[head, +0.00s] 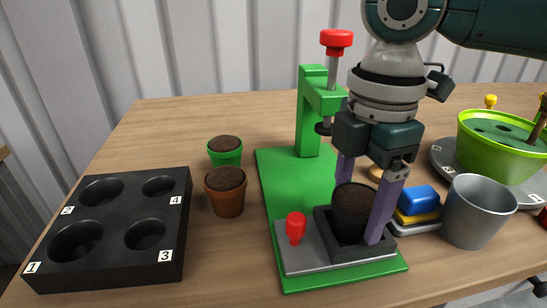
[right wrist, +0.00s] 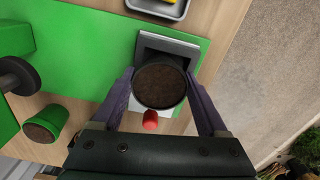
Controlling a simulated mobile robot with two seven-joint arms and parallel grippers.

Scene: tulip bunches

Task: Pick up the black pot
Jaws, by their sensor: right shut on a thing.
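The black pot (head: 352,213), filled with dark soil, is at the black square holder (head: 376,252) on the front of the green press. My right gripper (head: 358,205) reaches down from above, with one purple finger on each side of the pot, shut on it. The right wrist view shows the pot's round rim and soil (right wrist: 160,87) between both fingers. The pot's lower part is hidden by the holder's walls and a finger, so I cannot tell whether its base touches the holder. My left gripper is not in view.
A red knob (head: 296,228) stands left of the holder. The press column (head: 310,110) rises behind. A green pot (head: 225,151), a brown pot (head: 227,191) and a numbered black tray (head: 110,262) are at left. A grey cup (head: 477,212) and stacked blocks (head: 418,201) are close at right.

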